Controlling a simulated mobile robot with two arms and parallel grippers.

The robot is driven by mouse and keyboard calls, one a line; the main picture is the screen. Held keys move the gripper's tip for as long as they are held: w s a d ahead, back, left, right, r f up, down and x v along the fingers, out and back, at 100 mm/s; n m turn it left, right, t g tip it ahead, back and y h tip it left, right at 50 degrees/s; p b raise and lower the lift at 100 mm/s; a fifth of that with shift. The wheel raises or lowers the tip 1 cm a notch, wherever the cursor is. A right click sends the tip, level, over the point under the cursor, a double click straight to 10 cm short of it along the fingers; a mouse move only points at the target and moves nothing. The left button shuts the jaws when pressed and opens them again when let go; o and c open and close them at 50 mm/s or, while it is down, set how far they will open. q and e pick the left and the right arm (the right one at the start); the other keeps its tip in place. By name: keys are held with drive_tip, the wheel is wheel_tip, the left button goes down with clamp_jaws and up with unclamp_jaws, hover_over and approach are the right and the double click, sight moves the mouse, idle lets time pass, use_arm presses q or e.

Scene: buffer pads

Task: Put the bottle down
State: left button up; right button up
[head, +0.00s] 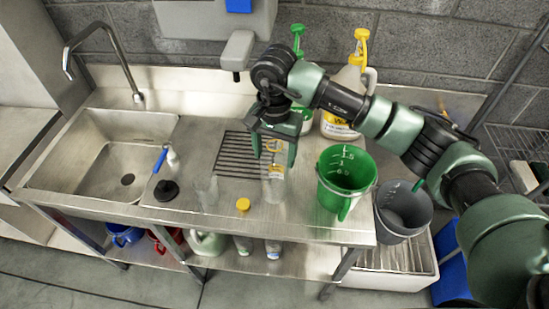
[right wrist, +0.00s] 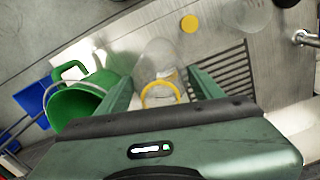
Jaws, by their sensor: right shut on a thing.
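My right gripper (head: 274,156) points down over the steel counter and is shut on a clear bottle (head: 273,188) with yellow at its top. The bottle looks about upright, just right of the slotted drain grate (head: 233,152). I cannot tell whether its base touches the counter. In the right wrist view the bottle (right wrist: 158,58) sits between the two green fingers (right wrist: 162,92), with a yellow ring near me. My left gripper is not in view.
A green bucket (head: 346,168) stands close right of the bottle, with a grey bucket (head: 403,208) beyond. A yellow cap (head: 243,204) and a clear container (head: 207,191) are left of the bottle. A yellow-pump jug (head: 338,122) stands behind. The sink (head: 98,150) is far left.

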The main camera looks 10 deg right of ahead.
wheel_tip(320, 180, down, 4)
drive_tip(key=shift+r+p, duration=0.1)
drive_tip(key=shift+p, duration=0.6)
drive_tip(key=shift+f+b, duration=0.2)
drive_tip(key=shift+b, duration=0.1)
drive_tip(key=o, duration=1.8)
